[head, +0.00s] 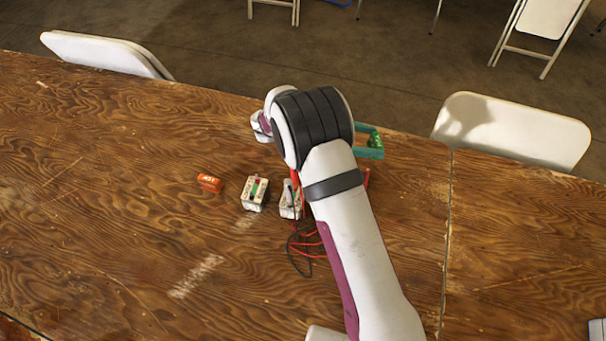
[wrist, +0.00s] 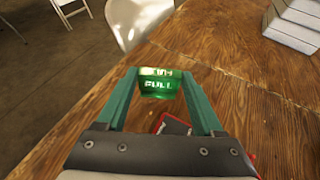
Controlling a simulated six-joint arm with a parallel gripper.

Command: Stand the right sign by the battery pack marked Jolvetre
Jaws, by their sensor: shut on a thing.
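My gripper (wrist: 160,85) has teal fingers and is shut on a green sign with white lettering that reads FULL (wrist: 158,88). In the head view, my gripper (head: 370,151) is beyond my arm, with a bit of the green sign (head: 375,138) showing. A white battery pack (head: 255,194) with a green and red top sits on the table left of my arm. A second white pack (head: 289,201) is just right of it, partly behind my arm. Their names are too small to read. An orange sign (head: 209,183) with white lettering, unclear to me, stands left of the packs.
Red and black cables (head: 305,243) lie by the second pack. A dark, red-edged object (wrist: 173,125) lies below my gripper. White boxes (wrist: 293,25) are stacked at the wrist view's upper right. A white chair (head: 512,130) stands behind the wooden table (head: 110,200); its left side is clear.

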